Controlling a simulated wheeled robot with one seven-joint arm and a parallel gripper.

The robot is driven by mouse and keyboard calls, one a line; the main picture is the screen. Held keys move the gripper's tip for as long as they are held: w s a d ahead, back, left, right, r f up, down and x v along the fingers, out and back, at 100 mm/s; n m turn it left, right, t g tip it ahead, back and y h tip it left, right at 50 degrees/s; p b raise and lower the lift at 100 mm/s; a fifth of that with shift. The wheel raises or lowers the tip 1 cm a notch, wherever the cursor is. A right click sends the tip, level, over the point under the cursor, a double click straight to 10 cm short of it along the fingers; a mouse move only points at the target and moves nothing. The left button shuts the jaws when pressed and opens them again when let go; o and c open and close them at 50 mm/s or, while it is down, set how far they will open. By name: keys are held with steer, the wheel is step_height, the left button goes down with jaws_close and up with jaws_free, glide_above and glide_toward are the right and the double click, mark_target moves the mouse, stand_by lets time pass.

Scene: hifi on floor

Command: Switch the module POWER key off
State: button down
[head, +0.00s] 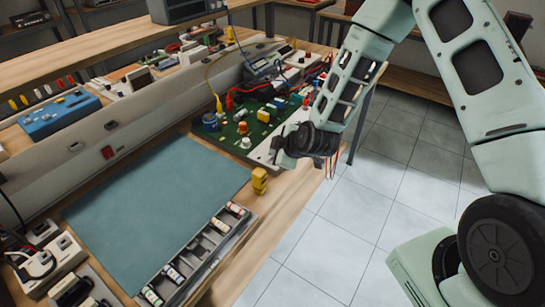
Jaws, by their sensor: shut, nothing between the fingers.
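A green circuit board module (232,135) lies on the far right part of the workbench, with blue, yellow, red and white parts on it. A pale strip (262,152) runs along its near right edge. My gripper (280,158) is at this edge, small in view and seen from the side. It looks shut and empty, and my dark wrist and arm hide part of the board's right side. I cannot tell whether it touches the module. No POWER lettering is readable, so I cannot make out the key or its position.
A blue-green mat (160,205) covers the bench middle. A tray of small bottles (198,250) lies along the front edge. Tiled floor (385,175) is clear.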

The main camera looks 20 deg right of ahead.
steer(key=shift+r+p, duration=1.95)
steer(key=shift+r, duration=1.05)
steer(key=shift+a+r, duration=0.1)
steer(key=shift+a, duration=0.05)
steer(key=s+a+r+m+g+y, duration=0.1)
steer(key=s+a+r+g, duration=0.1)
steer(key=s+a+r, duration=0.3)
steer(key=s+a+r+g, duration=0.3)
steer(key=s+a+r, duration=0.15)
steer(key=s, duration=0.35)
steer(key=s+d+r+m+g+h, duration=0.1)
steer(key=s+r, duration=0.3)
steer(key=s, duration=0.5)
steer(key=s+d+r+m+g+h, duration=0.2)
steer(key=s+r, duration=0.2)
steer(key=s, duration=0.6)
steer(key=shift+s+r+m+g, duration=0.25)
steer(key=shift+m+g, duration=0.15)
